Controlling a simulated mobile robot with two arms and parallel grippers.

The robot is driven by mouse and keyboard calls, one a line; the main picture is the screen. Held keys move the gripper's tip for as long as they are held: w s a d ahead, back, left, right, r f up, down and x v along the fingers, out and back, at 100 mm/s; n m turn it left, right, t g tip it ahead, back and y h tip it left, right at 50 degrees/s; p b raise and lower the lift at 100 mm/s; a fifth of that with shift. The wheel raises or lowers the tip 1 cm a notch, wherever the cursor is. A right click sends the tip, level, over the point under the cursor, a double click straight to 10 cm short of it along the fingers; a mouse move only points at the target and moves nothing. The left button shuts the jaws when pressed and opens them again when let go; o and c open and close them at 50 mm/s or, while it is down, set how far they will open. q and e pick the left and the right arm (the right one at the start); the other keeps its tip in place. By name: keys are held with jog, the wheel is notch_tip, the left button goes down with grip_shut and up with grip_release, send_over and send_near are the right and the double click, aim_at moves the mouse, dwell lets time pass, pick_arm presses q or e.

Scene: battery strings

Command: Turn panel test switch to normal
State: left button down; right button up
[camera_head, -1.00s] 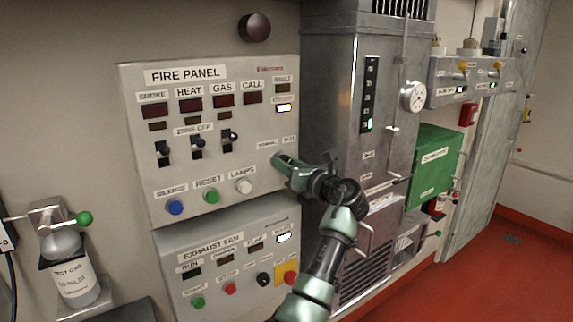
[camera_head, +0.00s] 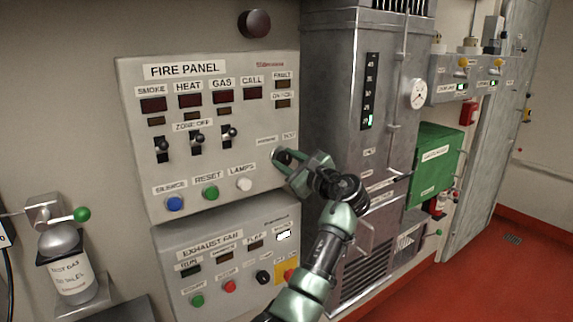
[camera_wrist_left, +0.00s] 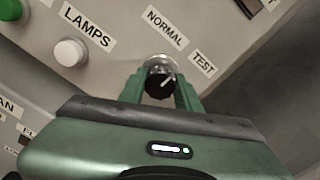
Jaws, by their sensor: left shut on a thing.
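The test switch is a black rotary knob (camera_wrist_left: 158,84) with a white pointer line, on the fire panel (camera_head: 262,200). In the left wrist view the NORMAL label (camera_wrist_left: 165,27) and the TEST label (camera_wrist_left: 203,63) stand beyond it. The pointer slants up and right, between the labels' directions and nearer TEST. My left gripper (camera_wrist_left: 160,88) is shut on the knob, one finger on each side. In the head view the left gripper (camera_head: 285,160) is at the panel's lower right and partly hides the knob. My right gripper is not in view.
The white LAMPS button (camera_head: 244,184) is just left of the gripper, beside the green RESET button (camera_head: 210,193). The exhaust fan panel (camera_head: 215,283) is below. A grey metal cabinet (camera_head: 340,90) stands close on the right.

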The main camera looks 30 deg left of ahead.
pick_arm(q)
jog(key=n+b, duration=0.2)
jog(key=n, duration=0.2)
jog(key=shift+f+n, duration=0.15)
jog(key=shift+n, duration=0.15)
jog(key=n+b, duration=0.3)
jog(key=n, duration=0.1)
jog(key=shift+n, duration=0.3)
jog(key=c, duration=1)
grip_release()
jog(key=shift+d+b, duration=0.1)
jog(key=shift+b, duration=0.2)
jog(key=b+v, duration=0.2)
jog(key=v, duration=0.5)
jog(key=shift+s+d, duration=0.2)
jog(key=shift+d, duration=0.15)
